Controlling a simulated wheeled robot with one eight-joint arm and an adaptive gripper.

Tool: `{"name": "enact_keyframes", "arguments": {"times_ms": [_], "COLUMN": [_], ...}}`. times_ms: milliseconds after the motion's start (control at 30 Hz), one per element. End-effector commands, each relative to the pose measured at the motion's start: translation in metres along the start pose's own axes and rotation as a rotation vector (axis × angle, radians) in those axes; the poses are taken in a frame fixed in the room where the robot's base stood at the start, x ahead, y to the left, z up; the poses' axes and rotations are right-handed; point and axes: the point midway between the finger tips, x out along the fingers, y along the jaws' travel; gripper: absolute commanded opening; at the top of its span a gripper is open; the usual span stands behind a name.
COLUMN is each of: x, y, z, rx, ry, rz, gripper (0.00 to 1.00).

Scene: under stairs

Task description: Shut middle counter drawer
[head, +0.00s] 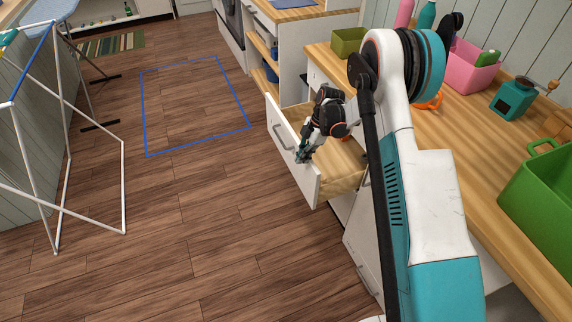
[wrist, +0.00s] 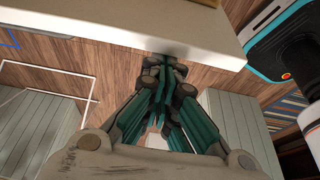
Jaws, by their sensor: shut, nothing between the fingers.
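My arm hides part of the counter and the drawers below.
The wooden counter top (head: 470,135) carries a green crate (head: 545,190), a pink bin (head: 470,72) and a teal grinder (head: 512,98). A white drying rack (head: 123,185) stands at the left. The wooden floor between is clear, with a blue outlined rectangle (head: 198,142).

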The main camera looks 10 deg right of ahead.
Motion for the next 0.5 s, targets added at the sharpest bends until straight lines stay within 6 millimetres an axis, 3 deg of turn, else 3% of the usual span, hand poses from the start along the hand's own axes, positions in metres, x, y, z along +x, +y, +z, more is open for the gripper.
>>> {"name": "enact_keyframes", "arguments": {"times_ms": [33,200,500], "x": [-0.004,-0.015,-0.024], "y": [0.0,0.0,0.0], "z": [0.013,0.043,0.07], "rx": [0.005,0.003,0.001], "ry": [-0.001,-0.001,0.0], "rz": [0.001,0.001,0.0], "gripper": [0.0,0.0,0.0]}}
